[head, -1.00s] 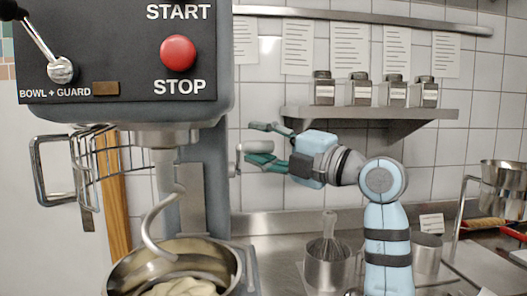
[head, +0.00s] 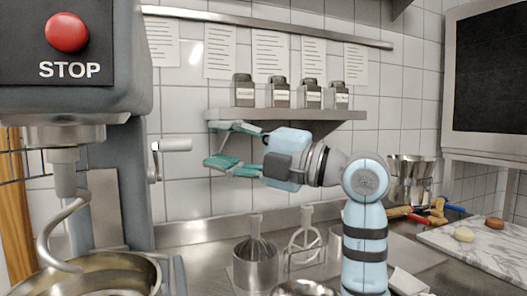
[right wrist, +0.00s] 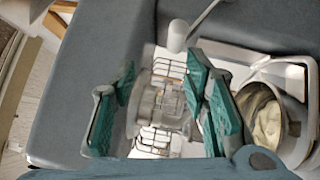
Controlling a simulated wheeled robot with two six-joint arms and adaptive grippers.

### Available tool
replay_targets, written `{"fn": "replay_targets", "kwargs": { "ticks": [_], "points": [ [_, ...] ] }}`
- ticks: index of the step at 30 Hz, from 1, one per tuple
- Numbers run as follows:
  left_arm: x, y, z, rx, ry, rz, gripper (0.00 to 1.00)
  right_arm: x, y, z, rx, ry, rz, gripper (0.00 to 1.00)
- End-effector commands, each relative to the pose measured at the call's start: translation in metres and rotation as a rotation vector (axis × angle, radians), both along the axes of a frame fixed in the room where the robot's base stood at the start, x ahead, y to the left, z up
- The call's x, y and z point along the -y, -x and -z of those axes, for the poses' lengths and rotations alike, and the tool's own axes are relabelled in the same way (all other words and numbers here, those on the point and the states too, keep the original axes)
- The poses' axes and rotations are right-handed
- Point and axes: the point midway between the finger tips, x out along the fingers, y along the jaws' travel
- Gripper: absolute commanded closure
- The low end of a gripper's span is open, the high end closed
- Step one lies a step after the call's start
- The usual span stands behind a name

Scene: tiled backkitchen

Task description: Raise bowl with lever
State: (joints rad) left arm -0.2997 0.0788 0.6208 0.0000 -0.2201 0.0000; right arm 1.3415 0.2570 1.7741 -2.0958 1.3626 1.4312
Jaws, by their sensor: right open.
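The mixer's lever (head: 172,145) is a pale cylindrical grip on a bracket at the right side of the grey column. It also shows in the right wrist view (right wrist: 178,36), near the top of the gap between the fingers. My right gripper (head: 222,145) is open and empty, to the right of the lever, with its teal fingers pointing at it and a visible gap between. In the right wrist view the open fingers (right wrist: 160,92) flank the gap. The steel bowl (head: 140,272), partly cut off, sits low under the spiral hook (head: 55,235). My left gripper is out of view.
A wall shelf (head: 290,114) with several dark-lidded jars is behind and above my right gripper. Below stand a whisk in a steel pot (head: 256,265) and a flat beater (head: 305,238). A marble board (head: 480,245) lies at the right.

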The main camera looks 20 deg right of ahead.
Motion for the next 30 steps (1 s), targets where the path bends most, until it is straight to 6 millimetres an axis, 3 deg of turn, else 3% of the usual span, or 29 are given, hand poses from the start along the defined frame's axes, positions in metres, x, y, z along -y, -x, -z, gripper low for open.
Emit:
{"fn": "replay_targets", "kwargs": {
  "ticks": [18, 30],
  "points": [
    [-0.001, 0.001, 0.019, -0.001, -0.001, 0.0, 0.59, 0.045, 0.045, 0.001, 0.001, 0.001, 0.002, 0.59],
    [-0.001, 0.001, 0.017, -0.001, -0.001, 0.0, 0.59, 0.05, 0.05, -0.001, 0.0, 0.0, -0.001, 0.59]
  ]
}}
